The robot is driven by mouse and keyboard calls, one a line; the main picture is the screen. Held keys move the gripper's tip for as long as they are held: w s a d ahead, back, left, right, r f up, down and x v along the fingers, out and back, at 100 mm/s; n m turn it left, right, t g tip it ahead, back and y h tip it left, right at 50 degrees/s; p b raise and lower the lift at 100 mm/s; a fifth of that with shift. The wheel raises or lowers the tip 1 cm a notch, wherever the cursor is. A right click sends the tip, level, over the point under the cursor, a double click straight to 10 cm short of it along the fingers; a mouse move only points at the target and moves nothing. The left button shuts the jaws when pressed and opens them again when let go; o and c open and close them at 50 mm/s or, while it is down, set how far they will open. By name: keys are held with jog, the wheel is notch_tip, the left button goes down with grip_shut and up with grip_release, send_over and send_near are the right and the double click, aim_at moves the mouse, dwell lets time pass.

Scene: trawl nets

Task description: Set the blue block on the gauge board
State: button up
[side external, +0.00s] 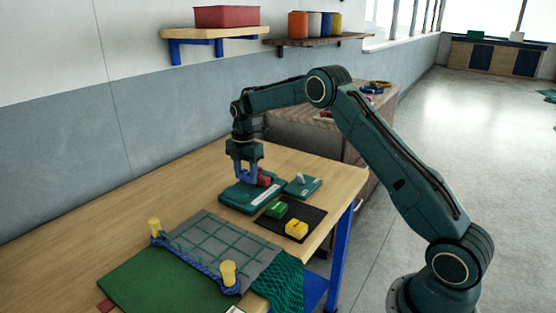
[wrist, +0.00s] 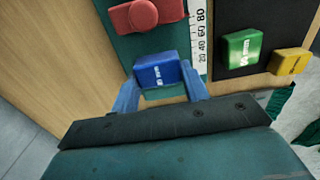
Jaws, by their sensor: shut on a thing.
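My gripper (side external: 246,177) points down over the teal gauge board (side external: 238,203). Its blue fingers also show in the wrist view (wrist: 160,84), shut on the blue block (wrist: 157,70), one on each side. In the side view the block cannot be told apart from the blue fingers. Whether it touches the board is unclear.
A red piece with a round knob (wrist: 147,14) is on the gauge board, close to the blue block. A black mat (side external: 308,218) holds a green block (side external: 277,209) and a yellow block (side external: 296,229). A smaller teal box (side external: 303,187) stands beside the board. Netting (side external: 215,250) lies nearer the camera.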

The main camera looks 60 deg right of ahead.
aim_at(246, 181)
jog(key=shift+f, duration=1.55)
jog(key=shift+f, duration=0.3)
jog(key=o, duration=1)
jog(key=shift+o, duration=0.2)
notch_tip(246, 181, up, 13)
jog(key=shift+r, duration=0.4)
